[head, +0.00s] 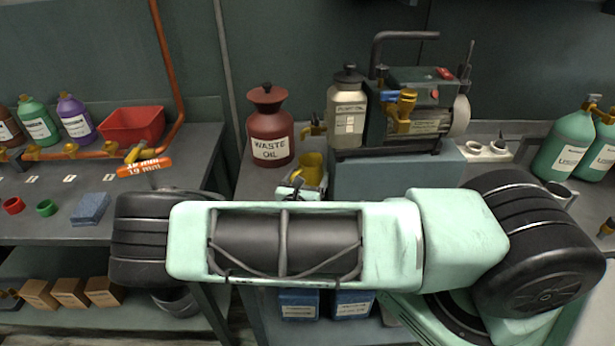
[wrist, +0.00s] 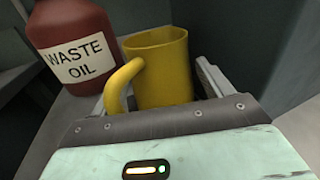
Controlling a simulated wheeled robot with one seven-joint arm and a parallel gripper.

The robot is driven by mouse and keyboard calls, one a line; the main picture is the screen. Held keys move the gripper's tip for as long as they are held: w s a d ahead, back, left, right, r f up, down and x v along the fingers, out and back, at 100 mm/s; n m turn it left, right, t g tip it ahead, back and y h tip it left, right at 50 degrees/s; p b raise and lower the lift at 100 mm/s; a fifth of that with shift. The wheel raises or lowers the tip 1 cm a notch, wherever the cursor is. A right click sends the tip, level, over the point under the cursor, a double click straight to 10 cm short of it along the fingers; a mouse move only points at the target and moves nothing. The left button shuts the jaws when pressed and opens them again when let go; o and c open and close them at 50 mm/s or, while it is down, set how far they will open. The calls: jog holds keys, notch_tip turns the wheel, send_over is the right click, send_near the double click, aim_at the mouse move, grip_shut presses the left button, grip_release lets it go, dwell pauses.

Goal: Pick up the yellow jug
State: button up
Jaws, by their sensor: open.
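The yellow jug (head: 308,168) stands upright on the middle bench, right of the waste oil bottle. In the wrist view the yellow jug (wrist: 163,72) is just ahead of my gripper, with its handle on the left. My gripper (wrist: 158,88) is open; a finger shows to the right of the jug, and the left finger is mostly hidden by the handle. The jug appears between the fingers, and I cannot tell whether they touch it. In the head view my gripper (head: 300,188) is small, beyond my arm, and the jug's lower part is hidden.
The red waste oil bottle (head: 268,128) stands close left of the jug; it also shows in the wrist view (wrist: 72,40). The blue-grey block (head: 385,176) under the pump (head: 418,110) is close on the right. A red bin (head: 132,126) sits on the left bench.

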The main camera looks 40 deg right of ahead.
aim_at(306, 156)
jog(key=shift+w+d, duration=0.1)
jog(key=c, duration=0.9)
jog(key=shift+o, duration=0.2)
jog(key=shift+r, duration=0.2)
jog(key=shift+w+r+b, duration=0.15)
jog(key=shift+r+b, duration=0.15)
jog(key=shift+r, duration=0.15)
notch_tip(306, 156, up, 6)
jog(key=w+a+b, duration=0.2)
jog(key=w+a, duration=0.3)
jog(key=a, duration=0.3)
jog(key=w+a+b, duration=0.3)
jog(key=w+a, duration=0.2)
jog(key=a, duration=0.3)
jog(key=shift+w+a+f, duration=0.15)
jog(key=shift+w+a, duration=0.1)
jog(key=shift+w, duration=0.15)
